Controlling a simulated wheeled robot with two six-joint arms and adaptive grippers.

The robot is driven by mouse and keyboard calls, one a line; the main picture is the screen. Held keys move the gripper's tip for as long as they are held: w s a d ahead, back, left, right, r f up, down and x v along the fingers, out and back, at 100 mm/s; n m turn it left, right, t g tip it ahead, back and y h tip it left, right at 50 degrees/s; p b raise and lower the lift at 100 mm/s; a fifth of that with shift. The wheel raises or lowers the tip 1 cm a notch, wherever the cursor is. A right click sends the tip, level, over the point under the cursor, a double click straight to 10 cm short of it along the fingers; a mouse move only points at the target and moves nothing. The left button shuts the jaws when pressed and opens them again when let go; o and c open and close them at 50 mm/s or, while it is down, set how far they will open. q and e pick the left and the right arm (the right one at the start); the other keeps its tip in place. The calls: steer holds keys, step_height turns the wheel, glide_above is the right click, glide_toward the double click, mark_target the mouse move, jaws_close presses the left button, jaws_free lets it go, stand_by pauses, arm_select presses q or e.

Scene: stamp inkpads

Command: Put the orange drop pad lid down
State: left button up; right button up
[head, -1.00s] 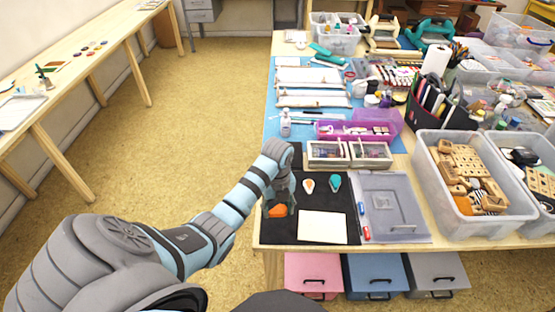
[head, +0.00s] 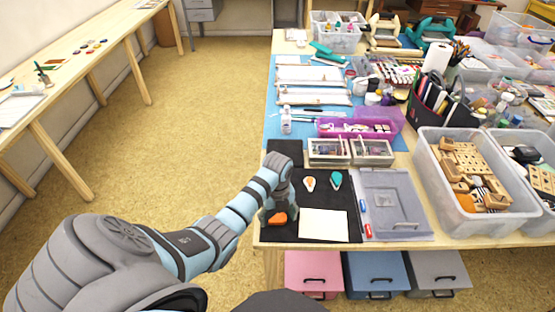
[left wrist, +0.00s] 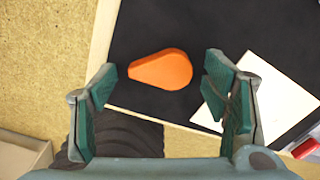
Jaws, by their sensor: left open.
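The orange drop pad lid (head: 278,218) lies on the black mat (head: 276,235) near its front left corner. In the left wrist view the lid (left wrist: 163,69) is a smooth orange drop, its narrow end pointing left. My left gripper (head: 277,207) is over the lid. Its teal fingers (left wrist: 161,70) are spread wide, one on each side of the lid, with gaps between them and it. A pale drop pad with an orange middle (head: 309,184) and a teal drop pad (head: 336,180) lie farther back on the mat. My right gripper is not in view.
A cream card (head: 323,225) lies on the mat to the right of the lid. A grey clear case (head: 394,225) with markers beside it is farther right. Compartment boxes (head: 350,152) stand behind the mat. The table's front and left edges are close to the lid.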

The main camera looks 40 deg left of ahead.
mark_target(278, 219)
arm_select(q)
step_height(278, 219, up, 12)
steer(key=p, duration=0.3)
steer(key=shift+r, duration=0.2)
